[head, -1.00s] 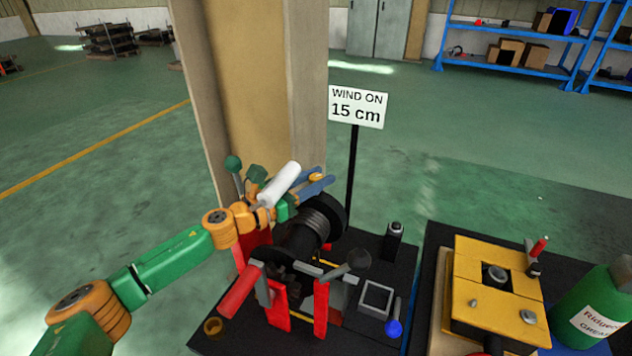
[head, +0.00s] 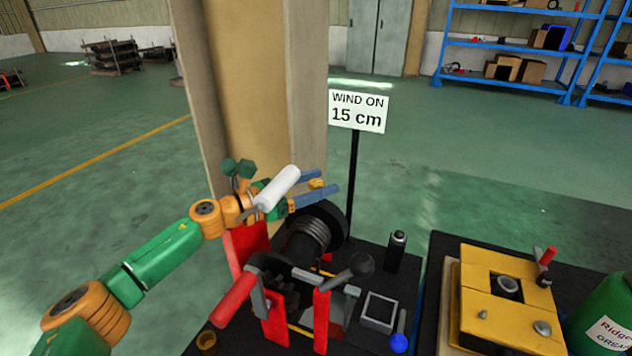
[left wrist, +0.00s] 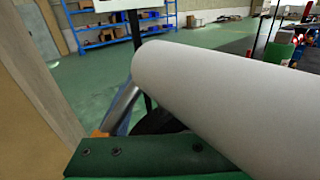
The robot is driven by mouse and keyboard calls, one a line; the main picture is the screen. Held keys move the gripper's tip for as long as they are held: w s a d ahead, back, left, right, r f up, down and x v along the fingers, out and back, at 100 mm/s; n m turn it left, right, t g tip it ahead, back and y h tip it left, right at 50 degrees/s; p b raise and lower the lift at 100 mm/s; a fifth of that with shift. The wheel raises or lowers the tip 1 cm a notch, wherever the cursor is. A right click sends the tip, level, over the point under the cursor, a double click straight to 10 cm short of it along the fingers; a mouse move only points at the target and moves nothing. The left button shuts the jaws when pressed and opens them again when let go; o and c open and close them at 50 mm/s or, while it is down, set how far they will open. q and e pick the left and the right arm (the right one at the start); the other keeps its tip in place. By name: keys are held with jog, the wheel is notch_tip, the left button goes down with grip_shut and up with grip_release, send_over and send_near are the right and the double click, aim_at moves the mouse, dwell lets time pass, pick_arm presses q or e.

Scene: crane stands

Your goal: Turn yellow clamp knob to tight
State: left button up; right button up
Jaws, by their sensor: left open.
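A small yellow knob (head: 316,184), which looks like the clamp knob, shows in the head view behind the winch drum. My left gripper (head: 318,183) is open, with one blue finger on each side of it. I cannot tell whether either finger touches it. The black winch drum (head: 308,235) stands just below and in front of the gripper. In the left wrist view, a white cylinder (left wrist: 225,95) on my wrist hides most of the fingertip area, and the knob cannot be made out clearly. My right gripper is not in view.
A sign (head: 358,110) reading "WIND ON 15 cm" stands on a post behind. A yellow block fixture (head: 480,310) and a green bottle (head: 605,315) are at the right.

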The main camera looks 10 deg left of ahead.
aim_at(316, 183)
pick_arm(q)
jog(key=shift+r, duration=0.4)
jog(key=r, duration=0.3)
jog(key=shift+s+r, duration=0.2)
jog(key=shift+s, duration=0.1)
jog(key=s+d+r+p, duration=0.2)
jog(key=s+r+p, duration=0.6)
jog(key=s, duration=0.5)
jog(key=shift+d+r+p, duration=0.35)
jog(key=shift+r+p, duration=0.05)
